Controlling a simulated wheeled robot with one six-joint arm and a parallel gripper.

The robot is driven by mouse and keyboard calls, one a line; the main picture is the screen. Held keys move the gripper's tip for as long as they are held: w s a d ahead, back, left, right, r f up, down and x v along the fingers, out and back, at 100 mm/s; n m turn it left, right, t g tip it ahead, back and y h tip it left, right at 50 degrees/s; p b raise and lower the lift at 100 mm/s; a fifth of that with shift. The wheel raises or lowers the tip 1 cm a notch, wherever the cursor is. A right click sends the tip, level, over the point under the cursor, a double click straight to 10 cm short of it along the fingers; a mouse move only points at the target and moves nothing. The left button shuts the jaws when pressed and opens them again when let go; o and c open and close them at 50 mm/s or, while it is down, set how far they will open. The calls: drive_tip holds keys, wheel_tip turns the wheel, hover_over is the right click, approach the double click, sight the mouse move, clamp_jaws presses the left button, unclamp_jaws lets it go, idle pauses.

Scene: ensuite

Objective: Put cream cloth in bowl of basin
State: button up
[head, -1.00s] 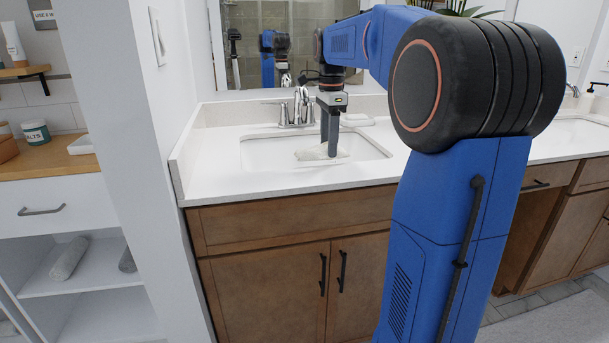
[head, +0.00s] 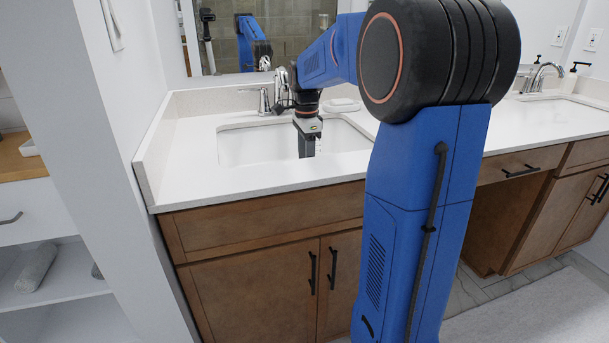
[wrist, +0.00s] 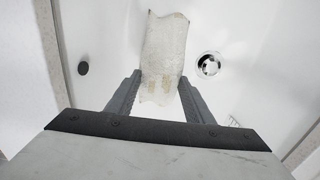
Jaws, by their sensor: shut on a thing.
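The cream cloth (wrist: 165,45) shows in the wrist view between the two fingers of my gripper (wrist: 160,82), which is shut on it. The cloth hangs within the white bowl of the basin (wrist: 225,30), left of the round drain; I cannot tell whether it touches the bottom. In the head view my gripper (head: 307,150) points down into the basin bowl (head: 250,145), its lower end hidden behind the front rim. The cloth is hidden in that view.
A chrome faucet (head: 281,85) stands behind the bowl, close to my wrist. A white soap dish (head: 342,105) sits on the counter (head: 190,140) right of it. A side wall bounds the counter on the left. A second basin lies at far right.

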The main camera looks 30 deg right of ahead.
drive_tip(key=shift+f, duration=2.25)
drive_tip(key=shift+f, duration=0.1)
drive_tip(key=o, duration=1.4)
wheel_tip(320, 180, up, 12)
drive_tip(key=shift+r, duration=0.15)
